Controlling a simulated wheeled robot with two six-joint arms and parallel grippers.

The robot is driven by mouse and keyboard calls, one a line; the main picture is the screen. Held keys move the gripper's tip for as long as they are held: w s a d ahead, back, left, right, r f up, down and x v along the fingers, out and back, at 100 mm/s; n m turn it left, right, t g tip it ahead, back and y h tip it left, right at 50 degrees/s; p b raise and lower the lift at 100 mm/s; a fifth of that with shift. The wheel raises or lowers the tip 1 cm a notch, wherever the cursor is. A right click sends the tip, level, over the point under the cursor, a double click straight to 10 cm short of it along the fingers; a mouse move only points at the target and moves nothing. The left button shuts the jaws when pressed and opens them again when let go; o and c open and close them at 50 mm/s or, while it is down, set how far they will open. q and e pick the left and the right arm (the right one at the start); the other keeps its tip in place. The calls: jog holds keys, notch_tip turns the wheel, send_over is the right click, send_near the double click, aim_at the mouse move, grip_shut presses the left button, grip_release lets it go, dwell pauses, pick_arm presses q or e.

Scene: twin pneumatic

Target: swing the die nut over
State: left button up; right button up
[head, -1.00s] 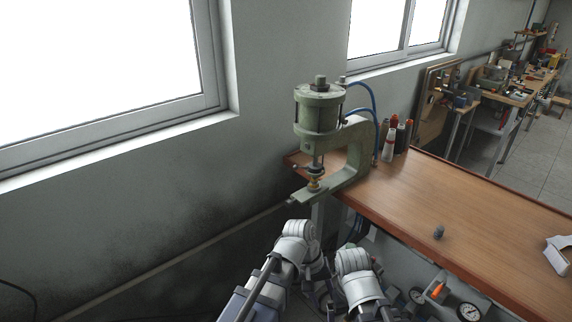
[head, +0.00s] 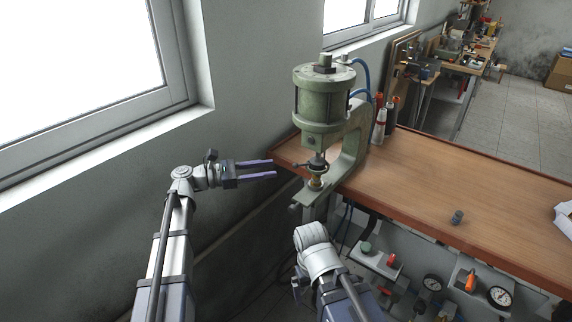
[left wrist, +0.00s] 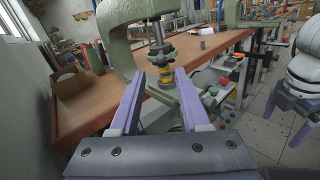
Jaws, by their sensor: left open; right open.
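The green press (head: 322,105) stands at the table's left corner. Under its cylinder hangs a dark collar (head: 318,160) with a small side handle pointing left; I cannot tell for sure whether this is the die nut. A brass-coloured piece (head: 315,184) stands below it on the press's lower arm. My left gripper (head: 274,168) is open and empty, just left of the collar and apart from it. In the left wrist view the brass piece (left wrist: 167,77) shows beyond and between the purple fingertips. My right gripper (left wrist: 287,120) is open and low in front of the bench.
The wooden bench top (head: 440,180) is mostly clear, with a small grey part (head: 457,217) on it. Bottles (head: 380,122) stand behind the press. Gauges (head: 500,296) and valves sit on a panel below the bench. The wall is close on the left.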

aim_at(310, 166)
pick_arm(q)
jog(key=shift+x, duration=4)
jog(key=shift+s, duration=0.1)
grip_shut()
